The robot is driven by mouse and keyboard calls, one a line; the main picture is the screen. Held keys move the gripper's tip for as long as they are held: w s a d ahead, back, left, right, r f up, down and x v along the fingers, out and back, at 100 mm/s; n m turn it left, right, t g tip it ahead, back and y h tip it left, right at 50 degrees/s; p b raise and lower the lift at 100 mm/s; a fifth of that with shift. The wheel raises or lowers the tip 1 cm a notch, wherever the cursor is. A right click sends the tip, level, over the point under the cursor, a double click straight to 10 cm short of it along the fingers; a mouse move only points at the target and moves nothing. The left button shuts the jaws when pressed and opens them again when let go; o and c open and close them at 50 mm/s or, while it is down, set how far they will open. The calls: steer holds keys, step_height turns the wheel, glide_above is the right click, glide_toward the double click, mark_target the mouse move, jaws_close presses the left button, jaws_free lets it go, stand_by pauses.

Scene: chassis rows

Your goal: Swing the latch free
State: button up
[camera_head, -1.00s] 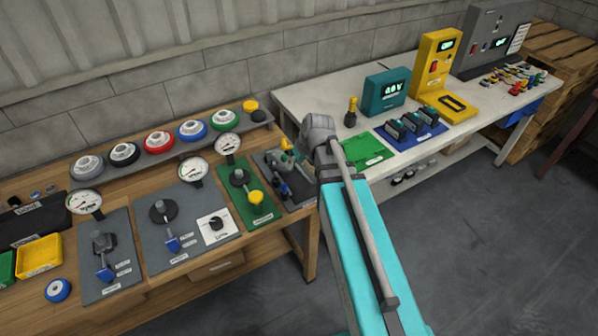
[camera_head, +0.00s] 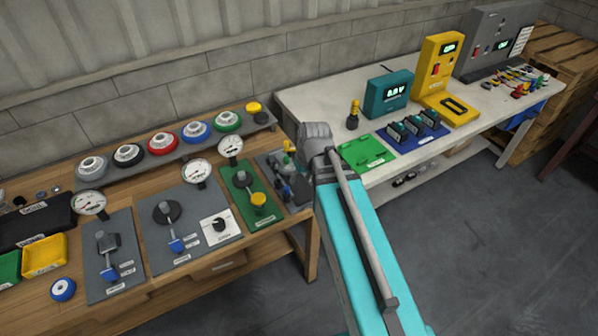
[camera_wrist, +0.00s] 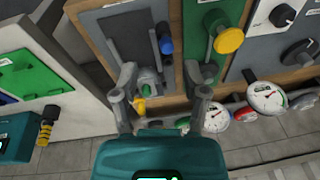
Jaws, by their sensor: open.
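At the bench's right end is a grey panel (camera_head: 298,207); it shows in the wrist view (camera_wrist: 115,25) with a dark bar and a blue-ended lever (camera_wrist: 164,42). A grey rounded part with a green and yellow piece (camera_wrist: 146,88) sits near the panel's edge. Which of these is the latch I cannot tell for sure. My gripper (camera_wrist: 168,76) is open, its two fingers apart over the panel's edge, with the rounded part between them, nearer the left finger. I cannot see contact. In the head view my arm partly hides this panel.
A green panel with a yellow knob (camera_wrist: 229,40) lies close beside the right finger. Gauges (camera_wrist: 267,98) stand nearby. The white bench (camera_head: 300,98) carries a green plate (camera_head: 366,152) and a teal meter (camera_head: 388,93). Open floor lies in front.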

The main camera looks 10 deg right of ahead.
steer(key=s+m+g+h, duration=0.1)
steer(key=s, duration=0.5)
steer(key=shift+f+m+g+h, duration=0.2)
steer(key=shift+m+g+h, duration=0.1)
steer(key=shift+m+g, duration=0.1)
steer(key=shift+d, duration=0.15)
